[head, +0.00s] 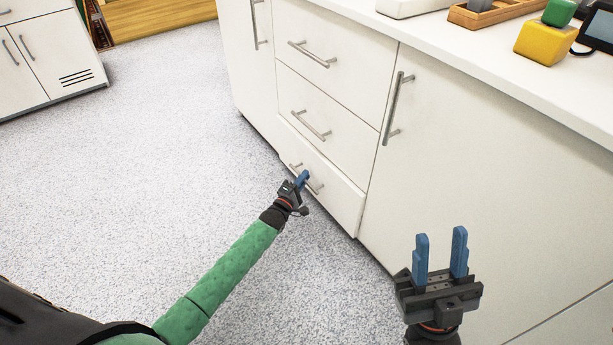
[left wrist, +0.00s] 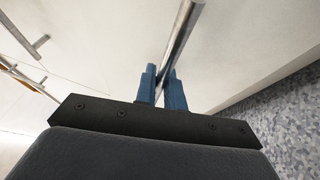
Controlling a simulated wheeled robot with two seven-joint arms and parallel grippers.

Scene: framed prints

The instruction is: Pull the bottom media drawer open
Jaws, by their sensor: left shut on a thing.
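The bottom drawer (head: 335,193) is the lowest of three white drawers in the counter cabinet. Its front looks slightly forward of the cabinet face at its top edge, though how far is hard to tell. My left gripper (head: 302,180) is at the drawer's metal bar handle (head: 316,188). In the left wrist view my blue fingers (left wrist: 163,88) are shut around the handle bar (left wrist: 180,42), one on each side. My right gripper (head: 441,252) is open and empty, pointing up in front of the cabinet door right of the drawers.
The middle drawer (head: 325,127) and top drawer (head: 330,65) above are shut. A tall door (head: 490,190) with a bar handle is to the right. The countertop (head: 480,55) holds a yellow block (head: 541,42) and a wooden tray (head: 492,13). The speckled floor (head: 150,170) is clear to the left.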

